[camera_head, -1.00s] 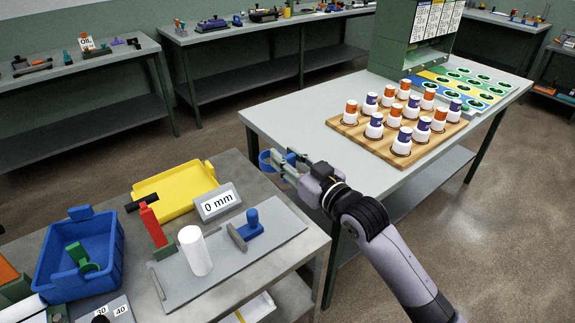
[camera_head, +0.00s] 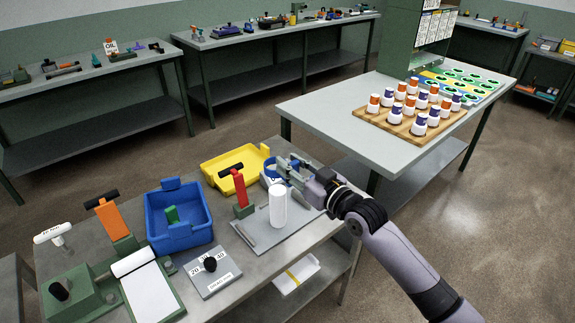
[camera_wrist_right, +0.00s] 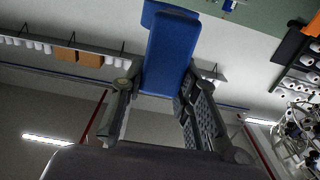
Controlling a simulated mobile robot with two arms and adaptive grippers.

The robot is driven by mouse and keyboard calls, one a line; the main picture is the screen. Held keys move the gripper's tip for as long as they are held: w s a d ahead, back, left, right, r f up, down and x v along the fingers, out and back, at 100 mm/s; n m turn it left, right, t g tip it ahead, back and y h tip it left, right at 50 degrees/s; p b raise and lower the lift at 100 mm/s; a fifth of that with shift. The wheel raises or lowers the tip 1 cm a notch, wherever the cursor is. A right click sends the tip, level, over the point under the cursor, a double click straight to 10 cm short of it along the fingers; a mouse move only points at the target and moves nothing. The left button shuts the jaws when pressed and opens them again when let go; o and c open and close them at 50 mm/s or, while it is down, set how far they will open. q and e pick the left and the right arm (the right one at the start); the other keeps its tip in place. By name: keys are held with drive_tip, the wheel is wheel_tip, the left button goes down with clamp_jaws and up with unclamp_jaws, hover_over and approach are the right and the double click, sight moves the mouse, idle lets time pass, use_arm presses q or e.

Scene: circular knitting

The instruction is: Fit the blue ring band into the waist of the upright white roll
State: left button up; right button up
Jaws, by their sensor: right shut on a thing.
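The white roll (camera_head: 278,205) stands upright on a grey plate at the right end of the near bench. My right gripper (camera_head: 283,167) is shut on the blue ring band (camera_head: 267,172), behind and above the roll in the head view. The ring looks apart from the roll, though the gap in depth is hard to judge. In the right wrist view, the blue band (camera_wrist_right: 168,55) sits between the two fingers. The roll's waist cannot be made out. My left gripper is not in view.
A red-handled tool (camera_head: 240,190) stands just left of the roll. A yellow tray (camera_head: 226,163) and a blue bin (camera_head: 178,238) are farther left. A wooden board (camera_head: 378,118) with several small rolls lies on the right table. Open floor separates the benches.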

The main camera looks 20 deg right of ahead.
drive_tip(key=shift+w+d+f, duration=0.1)
drive_tip(key=shift+w+d, duration=0.05)
drive_tip(key=shift+d, duration=0.15)
drive_tip(key=shift+a+f, duration=0.1)
drive_tip(key=shift+f, duration=0.05)
drive_tip(key=shift+f+b, duration=0.45)
drive_tip(key=shift+f, duration=0.2)
drive_tip(key=shift+f+b, duration=1.45)
drive_tip(key=shift+f, duration=0.65)
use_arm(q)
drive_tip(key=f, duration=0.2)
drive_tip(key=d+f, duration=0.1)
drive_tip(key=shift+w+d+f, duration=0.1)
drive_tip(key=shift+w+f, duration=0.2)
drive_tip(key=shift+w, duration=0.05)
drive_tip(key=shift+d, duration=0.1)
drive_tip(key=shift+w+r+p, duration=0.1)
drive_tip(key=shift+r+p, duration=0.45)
